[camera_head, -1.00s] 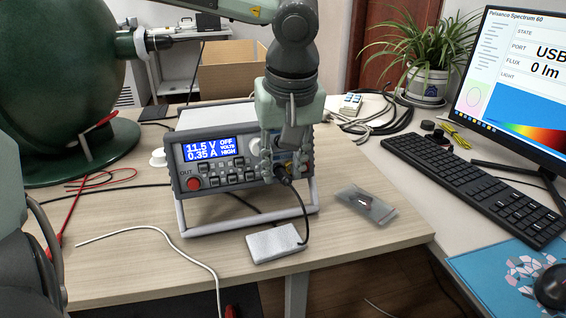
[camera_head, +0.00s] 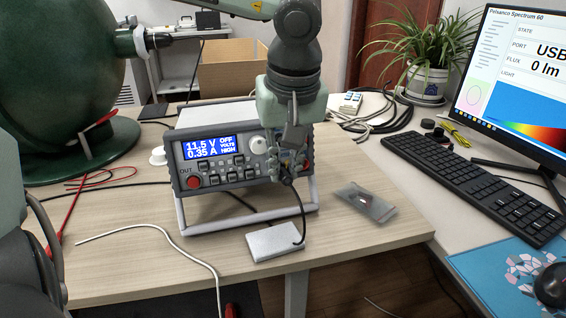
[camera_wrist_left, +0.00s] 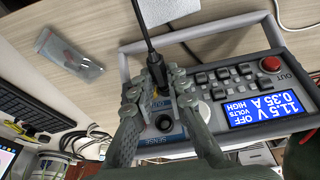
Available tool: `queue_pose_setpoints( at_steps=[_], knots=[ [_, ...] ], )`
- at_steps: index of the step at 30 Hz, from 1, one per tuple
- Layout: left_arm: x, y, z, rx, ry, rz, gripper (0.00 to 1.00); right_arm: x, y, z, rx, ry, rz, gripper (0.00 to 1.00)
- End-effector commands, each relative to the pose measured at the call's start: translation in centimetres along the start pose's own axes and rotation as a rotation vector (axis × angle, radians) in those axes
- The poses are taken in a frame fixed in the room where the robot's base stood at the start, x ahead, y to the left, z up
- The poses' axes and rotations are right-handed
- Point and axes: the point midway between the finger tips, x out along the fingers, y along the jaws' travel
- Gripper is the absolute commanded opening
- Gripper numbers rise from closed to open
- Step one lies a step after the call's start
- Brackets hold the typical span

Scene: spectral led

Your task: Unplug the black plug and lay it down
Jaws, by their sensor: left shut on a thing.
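The black plug (camera_head: 286,177) is at the lower right of the power supply's front panel (camera_head: 215,178). My left gripper (camera_head: 287,166) is shut on it. In the left wrist view the plug (camera_wrist_left: 157,72) sits between the two fingertips (camera_wrist_left: 156,84), with its black cord running up and away. A yellow-marked socket area shows just behind the plug; I cannot tell whether the plug's tip is still inside. The cord leads down to a flat silver box (camera_head: 275,242) on the table. My right gripper is not in view.
A clear bag (camera_head: 366,203) lies right of the supply. The wooden table (camera_head: 345,245) has bare room around the silver box, near its front edge. A white cable (camera_head: 180,238) and red leads lie at left. A keyboard (camera_head: 480,185) and monitor stand at right.

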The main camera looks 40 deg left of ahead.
Motion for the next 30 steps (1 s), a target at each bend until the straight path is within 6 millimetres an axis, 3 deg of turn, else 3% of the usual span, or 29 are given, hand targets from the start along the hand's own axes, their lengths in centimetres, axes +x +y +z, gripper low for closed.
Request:
queue_pose_setpoints(
  at_steps=[30],
  knots=[
    [-1.1, 0.1, 2.0, 0.000, 0.001, 0.000, 0.00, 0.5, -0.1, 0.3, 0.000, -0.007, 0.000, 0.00]
  ],
)
